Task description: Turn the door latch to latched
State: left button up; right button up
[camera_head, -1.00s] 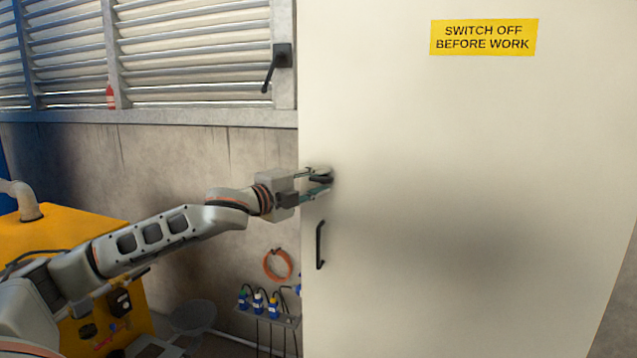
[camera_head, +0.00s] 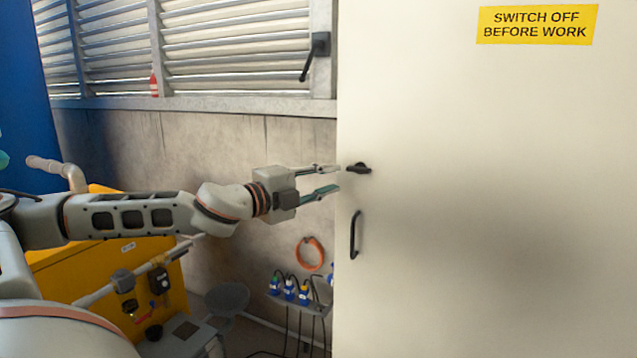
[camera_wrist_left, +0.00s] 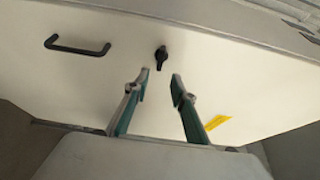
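The door latch (camera_head: 358,169) is a small black knob with a short lever on the pale cabinet door (camera_head: 480,190), near the door's left edge. In the head view its lever lies about horizontal. My left gripper (camera_head: 332,178) is open and empty, a little to the left of the latch and apart from it. In the left wrist view the latch (camera_wrist_left: 161,58) stands just beyond the gap between the open fingertips (camera_wrist_left: 160,82). My right gripper is in neither view.
A black door handle (camera_head: 355,234) is below the latch. A yellow sign (camera_head: 537,24) is high on the door. A shelf with several plugs (camera_head: 300,298), an orange ring (camera_head: 310,254) and a yellow unit (camera_head: 60,262) are at lower left. A black crank (camera_head: 315,57) hangs by the louvres.

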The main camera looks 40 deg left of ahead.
pick_arm(q)
jog(key=shift+s+a, duration=0.2)
jog(key=shift+s, duration=1.05)
jog(key=d+f+n+g+h, duration=0.1)
jog(key=d+f+n+g, duration=0.35)
jog(key=f, duration=1.25)
jog(key=d+f+n+t+h, duration=0.15)
jog(key=d+f, duration=0.65)
jog(key=f, duration=0.8)
jog(key=s+d+f+n+g+y, duration=0.1)
jog(key=s+d+f+n, duration=0.2)
jog(key=s+f, duration=0.4)
jog(key=s+d+f+n+g+y, duration=0.1)
jog(key=s+d+f+n+g, duration=0.1)
jog(key=s+f, duration=0.6)
jog(key=s+d+f+n+g+y, duration=0.1)
jog(key=s+d+f+n, duration=0.4)
jog(key=s+f, duration=0.3)
notch_tip(320, 180, down, 4)
jog(key=shift+f, duration=0.25)
jog(key=shift+s, duration=0.1)
